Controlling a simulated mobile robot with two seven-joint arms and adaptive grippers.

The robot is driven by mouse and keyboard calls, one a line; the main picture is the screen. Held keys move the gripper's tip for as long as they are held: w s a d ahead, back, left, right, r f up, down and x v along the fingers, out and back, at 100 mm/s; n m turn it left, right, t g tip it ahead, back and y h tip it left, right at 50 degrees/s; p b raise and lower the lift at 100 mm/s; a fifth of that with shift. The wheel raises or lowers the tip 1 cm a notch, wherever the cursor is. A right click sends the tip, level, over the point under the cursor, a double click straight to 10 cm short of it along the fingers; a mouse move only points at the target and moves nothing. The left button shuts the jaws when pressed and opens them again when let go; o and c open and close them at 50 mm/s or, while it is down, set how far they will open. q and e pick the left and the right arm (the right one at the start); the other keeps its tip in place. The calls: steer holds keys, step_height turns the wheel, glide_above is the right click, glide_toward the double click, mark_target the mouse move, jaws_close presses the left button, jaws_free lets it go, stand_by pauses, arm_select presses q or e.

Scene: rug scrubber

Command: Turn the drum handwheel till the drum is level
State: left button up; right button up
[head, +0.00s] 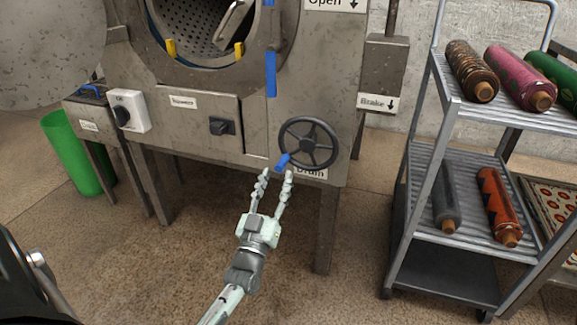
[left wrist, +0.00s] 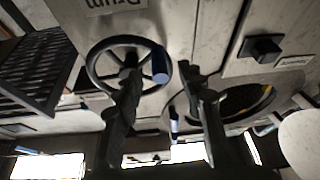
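The black drum handwheel (head: 308,143) is on the machine's grey front, above a label reading "Drum". Its blue handle (head: 282,160) sticks out at the wheel's lower left. My left gripper (head: 277,173) is open and empty just below the handle, fingers pointing up at it. In the left wrist view, the handwheel (left wrist: 93,60) shows partly behind one finger, and the blue handle (left wrist: 160,66) appears between the open fingers (left wrist: 164,78). I cannot tell whether they touch it. The perforated drum (head: 205,32) is visible through its opening; its tilt is unclear. My right gripper is out of view.
A metal rack (head: 437,150) with rolled rugs stands to the right. A brake box (head: 383,75) is right of the wheel. A black knob (head: 221,126) and a white switch box (head: 128,111) are to the left. The floor below is clear.

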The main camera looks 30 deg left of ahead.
mark_target(306, 147)
arm_select(q)
steer(key=x, duration=0.5)
steer(key=shift+w+f, duration=0.1)
jaws_close()
steer(key=shift+d, duration=0.1)
